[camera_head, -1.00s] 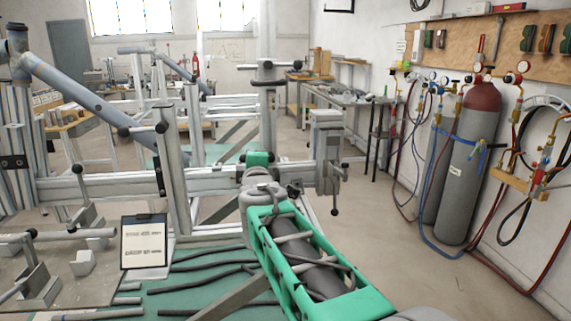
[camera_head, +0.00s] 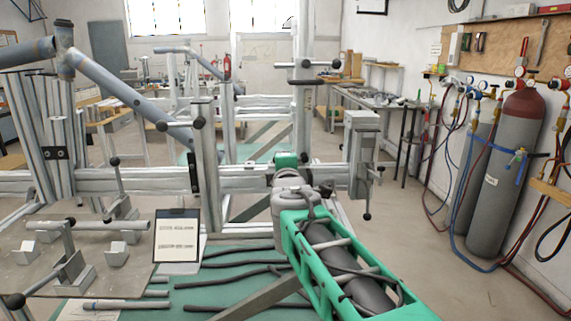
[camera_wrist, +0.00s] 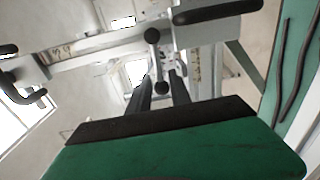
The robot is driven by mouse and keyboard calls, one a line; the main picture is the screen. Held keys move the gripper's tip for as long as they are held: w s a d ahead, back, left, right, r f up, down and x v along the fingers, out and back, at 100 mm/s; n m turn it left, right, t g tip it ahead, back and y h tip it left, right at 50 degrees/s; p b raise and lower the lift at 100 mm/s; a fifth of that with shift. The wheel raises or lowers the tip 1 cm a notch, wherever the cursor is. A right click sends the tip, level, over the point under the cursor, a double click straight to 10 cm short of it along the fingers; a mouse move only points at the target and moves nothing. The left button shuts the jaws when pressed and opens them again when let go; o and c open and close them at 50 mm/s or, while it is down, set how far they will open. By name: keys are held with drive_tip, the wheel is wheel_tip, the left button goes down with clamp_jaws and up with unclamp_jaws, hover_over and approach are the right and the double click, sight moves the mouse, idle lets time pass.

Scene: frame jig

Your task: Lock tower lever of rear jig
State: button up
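My gripper (camera_wrist: 161,78) shows its two dark fingers apart in the wrist view, with its green body below. A metal lever (camera_wrist: 157,62) with dark ball ends stands in line with the gap between the fingers; its lower ball appears between the fingertips. I cannot tell whether they touch it. In the head view, my green gripper body (camera_head: 286,160) is at the frame's cross rail and its fingers are hidden. Behind it rises a tall tower (camera_head: 304,110) with a black-ended horizontal lever (camera_head: 312,65). I cannot tell whether both views show the same lever.
A dark handle (camera_wrist: 215,12) crosses the wrist view's top right. A shorter tower (camera_head: 361,150) with a hanging lever stands right of my gripper. Gas cylinders (camera_head: 502,175) stand right; floor between is clear.

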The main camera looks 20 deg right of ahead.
drive_tip(key=shift+o, duration=0.5)
drive_tip(key=shift+d+f, duration=0.15)
drive_tip(key=shift+d, duration=0.15)
drive_tip(key=shift+s, duration=0.15)
drive_tip(key=v, duration=0.7)
drive_tip(key=shift+s+a, duration=0.2)
drive_tip(key=shift+s, duration=0.1)
